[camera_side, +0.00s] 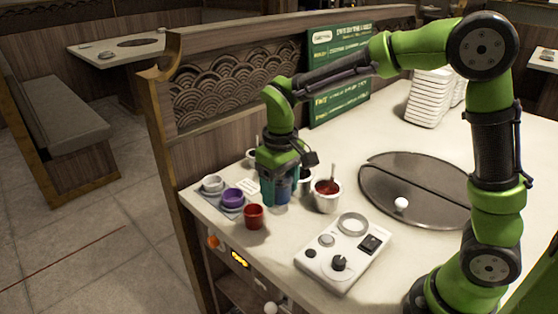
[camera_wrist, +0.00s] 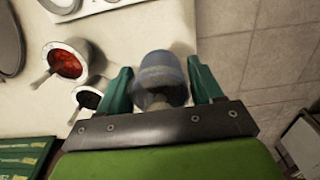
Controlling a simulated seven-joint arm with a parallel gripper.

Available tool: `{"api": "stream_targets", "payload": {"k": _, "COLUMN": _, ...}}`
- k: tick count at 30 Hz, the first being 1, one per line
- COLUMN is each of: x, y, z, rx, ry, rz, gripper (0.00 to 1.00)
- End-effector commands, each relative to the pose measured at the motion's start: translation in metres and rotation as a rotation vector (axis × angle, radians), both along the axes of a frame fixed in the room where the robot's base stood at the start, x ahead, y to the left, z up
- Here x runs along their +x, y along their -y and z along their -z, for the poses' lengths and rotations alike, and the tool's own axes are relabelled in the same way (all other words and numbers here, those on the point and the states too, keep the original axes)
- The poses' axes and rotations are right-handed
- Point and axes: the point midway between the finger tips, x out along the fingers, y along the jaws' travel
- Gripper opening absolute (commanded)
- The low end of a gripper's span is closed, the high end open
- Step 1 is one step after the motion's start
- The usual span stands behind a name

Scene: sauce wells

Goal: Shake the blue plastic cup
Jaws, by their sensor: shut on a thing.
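The blue plastic cup (camera_wrist: 162,75) sits between the two green fingers of my gripper (camera_wrist: 160,66) in the wrist view, and the gripper is shut on it. In the side view, the cup (camera_side: 283,192) is mostly hidden behind the fingers of my gripper (camera_side: 274,193), which points down near the table's left part. I cannot tell whether the cup's base touches the table.
A red cup (camera_side: 253,217) stands in front of the gripper. A purple bowl (camera_side: 232,199) and pale bowls are to the left. A pot of red sauce (camera_side: 328,196) stands close on the right. A control panel (camera_side: 343,253) lies at the front, beside a round dark grill (camera_side: 420,180).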

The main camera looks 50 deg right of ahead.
Motion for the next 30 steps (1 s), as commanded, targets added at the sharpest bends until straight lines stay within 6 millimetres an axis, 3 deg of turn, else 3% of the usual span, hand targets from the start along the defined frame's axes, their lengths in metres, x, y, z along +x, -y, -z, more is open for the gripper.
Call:
{"api": "stream_targets", "payload": {"k": 3, "x": -0.001, "y": 0.000, "z": -0.022, "rx": 0.001, "ry": 0.003, "rz": 0.001, "gripper": 0.36}}
{"api": "stream_targets", "payload": {"k": 6, "x": -0.002, "y": 0.000, "z": -0.027, "rx": 0.001, "ry": 0.000, "rz": 0.002, "gripper": 0.36}}
{"api": "stream_targets", "payload": {"k": 14, "x": -0.001, "y": 0.002, "z": -0.027, "rx": 0.001, "ry": -0.001, "rz": 0.003, "gripper": 0.36}}
{"api": "stream_targets", "payload": {"k": 22, "x": 0.003, "y": 0.023, "z": -0.027, "rx": 0.001, "ry": -0.001, "rz": 0.005, "gripper": 0.36}}
{"api": "stream_targets", "payload": {"k": 30, "x": 0.002, "y": 0.019, "z": -0.027, "rx": 0.001, "ry": -0.001, "rz": 0.000, "gripper": 0.36}}
